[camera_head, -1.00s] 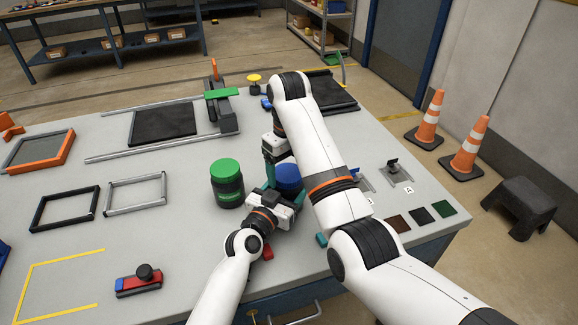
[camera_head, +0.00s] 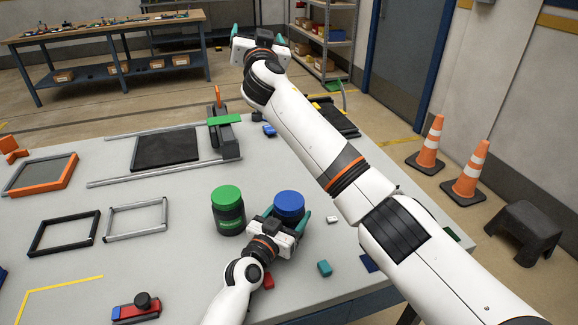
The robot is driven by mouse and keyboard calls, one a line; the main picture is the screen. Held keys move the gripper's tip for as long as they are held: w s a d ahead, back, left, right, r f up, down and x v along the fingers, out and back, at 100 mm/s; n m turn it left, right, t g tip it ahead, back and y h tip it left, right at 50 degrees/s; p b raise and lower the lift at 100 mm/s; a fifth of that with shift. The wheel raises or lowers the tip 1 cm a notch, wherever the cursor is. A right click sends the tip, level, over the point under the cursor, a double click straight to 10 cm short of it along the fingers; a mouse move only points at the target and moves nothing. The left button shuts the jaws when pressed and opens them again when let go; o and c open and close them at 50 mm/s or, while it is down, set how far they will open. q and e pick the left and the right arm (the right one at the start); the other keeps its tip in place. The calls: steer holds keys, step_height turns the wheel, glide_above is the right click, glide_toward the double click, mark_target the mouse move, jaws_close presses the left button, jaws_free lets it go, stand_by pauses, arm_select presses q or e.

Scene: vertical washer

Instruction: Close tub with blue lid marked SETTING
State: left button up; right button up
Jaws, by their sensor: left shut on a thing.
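A dark tub with a blue lid (camera_head: 289,206) stands on the table right of centre. The lid sits on top of it. Most of the tub body is hidden behind my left gripper (camera_head: 286,216), whose teal fingers are shut on the tub from both sides. No SETTING mark can be read from here. My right gripper (camera_head: 260,40) is raised high above the far part of the table, away from the tub. Its teal fingers show apart, with nothing seen between them.
A dark jar with a green lid (camera_head: 227,208) stands close left of the blue-lidded tub. Empty frames (camera_head: 136,219) lie to the left. Traffic cones (camera_head: 466,172) stand beyond the table.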

steer(key=s+a+r+n+g+y, duration=0.25)
steer(key=a+n+y, duration=0.3)
steer(key=n, duration=0.55)
steer(key=s+a+r+n+g+y, duration=0.2)
steer(key=s+a+n+y, duration=0.25)
steer(key=n+y, duration=0.4)
steer(key=s+a+f+n+g+h, duration=0.1)
steer(key=s+a+f+n+g, duration=0.35)
steer(key=n, duration=0.75)
steer(key=s+a+f+n+g, duration=0.1)
steer(key=s+f+n+g, duration=0.1)
steer(key=f+n+g, duration=0.75)
steer(key=s+d+f+n+h, duration=0.2)
steer(key=d+f+n+h, duration=0.45)
steer(key=n, duration=0.45)
steer(key=d+f+n+h, duration=0.2)
steer(key=d+h, duration=0.1)
steer(key=d, duration=0.2)
steer(key=d+f+n+g+h, duration=0.1)
steer(key=d+f+n+h, duration=0.1)
steer(key=d, duration=0.3)
steer(key=d+f+n+h, duration=0.2)
steer(key=d+n+h, duration=0.1)
steer(key=d, duration=0.3)
steer(key=shift+s+f+g+h, duration=0.25)
steer(key=shift+f+g+h, duration=0.1)
steer(key=shift+h, duration=0.3)
